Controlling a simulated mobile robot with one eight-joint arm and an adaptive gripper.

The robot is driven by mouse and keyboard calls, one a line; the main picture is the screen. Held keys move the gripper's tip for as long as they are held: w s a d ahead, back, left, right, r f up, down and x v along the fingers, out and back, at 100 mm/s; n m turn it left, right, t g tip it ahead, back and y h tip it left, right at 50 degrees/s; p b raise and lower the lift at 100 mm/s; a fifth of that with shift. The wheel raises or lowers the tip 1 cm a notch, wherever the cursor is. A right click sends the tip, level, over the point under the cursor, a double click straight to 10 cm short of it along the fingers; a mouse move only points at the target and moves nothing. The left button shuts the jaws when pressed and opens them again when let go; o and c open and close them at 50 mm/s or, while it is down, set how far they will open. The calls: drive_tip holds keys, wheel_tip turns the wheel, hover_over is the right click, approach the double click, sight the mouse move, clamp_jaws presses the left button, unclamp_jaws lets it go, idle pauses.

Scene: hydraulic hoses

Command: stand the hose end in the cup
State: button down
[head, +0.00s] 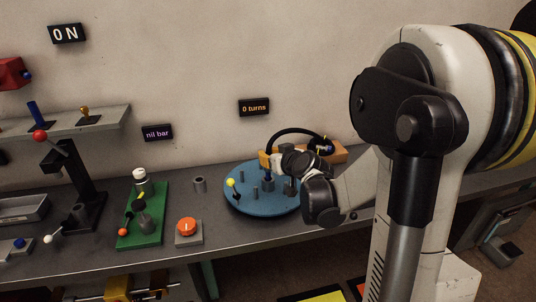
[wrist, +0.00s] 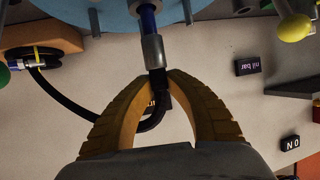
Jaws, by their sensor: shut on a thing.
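The black hose (head: 293,131) arches from a fitting on the wooden block (head: 340,154) over to my gripper (head: 270,160). In the wrist view my gripper (wrist: 158,78) has its orange fingers shut on the black hose (wrist: 155,82) just behind its end. The hose end's grey metal sleeve (wrist: 153,51) and blue tip (wrist: 148,18) point down over the blue round table (wrist: 115,15). Whether the tip touches the table is unclear. A grey open cup (head: 200,184) stands on the bench left of the round table (head: 238,207), apart from the hose.
Grey pegs and a yellow-knobbed lever (head: 231,182) stand on the round table. An orange button (head: 187,227) and a green board with levers (head: 152,226) lie to the left. A display (head: 254,107) reads "0 turns". Bare bench lies between the cup and the round table.

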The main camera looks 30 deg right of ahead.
drive_tip(key=shift+f+b, duration=1.2)
drive_tip(key=shift+f, duration=0.2)
drive_tip(key=c, duration=1.3)
unclamp_jaws()
drive_tip(key=v, duration=1.2)
drive_tip(key=shift+r, duration=0.1)
